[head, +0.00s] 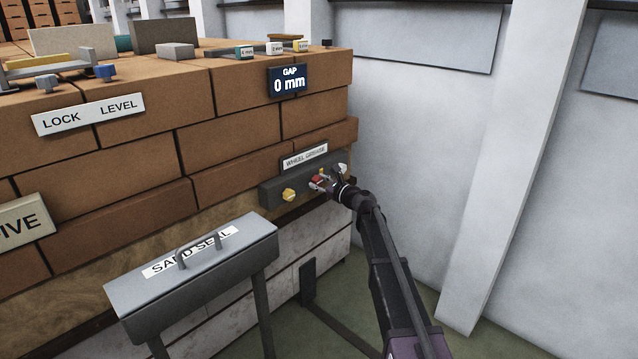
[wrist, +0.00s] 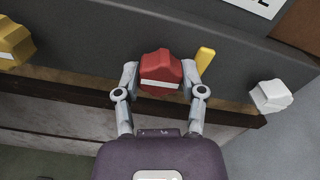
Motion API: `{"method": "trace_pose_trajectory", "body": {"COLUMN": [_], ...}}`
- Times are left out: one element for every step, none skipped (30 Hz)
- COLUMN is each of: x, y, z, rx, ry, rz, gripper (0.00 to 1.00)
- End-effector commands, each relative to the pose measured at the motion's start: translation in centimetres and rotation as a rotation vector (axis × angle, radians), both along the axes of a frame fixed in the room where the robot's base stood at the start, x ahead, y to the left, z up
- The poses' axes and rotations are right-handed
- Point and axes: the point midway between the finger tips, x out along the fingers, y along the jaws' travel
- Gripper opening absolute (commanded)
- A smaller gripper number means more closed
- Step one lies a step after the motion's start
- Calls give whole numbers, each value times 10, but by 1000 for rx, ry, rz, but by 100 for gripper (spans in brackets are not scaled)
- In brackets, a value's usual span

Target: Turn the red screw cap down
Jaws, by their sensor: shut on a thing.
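The red screw cap (wrist: 160,68) sits on the dark grey panel (wrist: 100,38), with a white stripe on its near face. My gripper (wrist: 160,80) is shut on the cap, one finger on each side of it in the wrist view. In the head view the red cap (head: 317,183) is small and partly hidden by my gripper (head: 328,184). The panel lies on the brick wall's lower face, under a "WHEEL GREASE" label (head: 305,156).
A yellow knob (head: 289,195) is left of the cap and a white knob (wrist: 271,96) is right of it. A yellow piece (wrist: 204,58) rises close to my right finger. A grey "SAND SEAL" lid (head: 150,291) stands on legs at the lower left.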

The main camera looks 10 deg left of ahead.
Motion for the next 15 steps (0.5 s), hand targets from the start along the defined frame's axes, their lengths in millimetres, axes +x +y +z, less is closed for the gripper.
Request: {"method": "trace_pose_trajectory", "body": {"x": [2,2,2,2,2,2,2,2,2,2,2,2,2,2,1], "y": [2,2,2,2,2,2,2,2,2,2,2,2,2,2,1], "z": [1,1,1,1,1,1,1,1,1,1,1,1,1,1,0], "rx": [5,5,5,5,5,5,5,5,5,5,5,5,3,3,3], "ry": [3,4,4,4,4,4,4,4,3,3,3,3,3,3,3], "rz": [1,1,1,1,1,1,1,1,1,1,1,1,0,0,0], "gripper": [5,5,5,5,5,5,5,5,5,5,55,67,76,85,87]}}
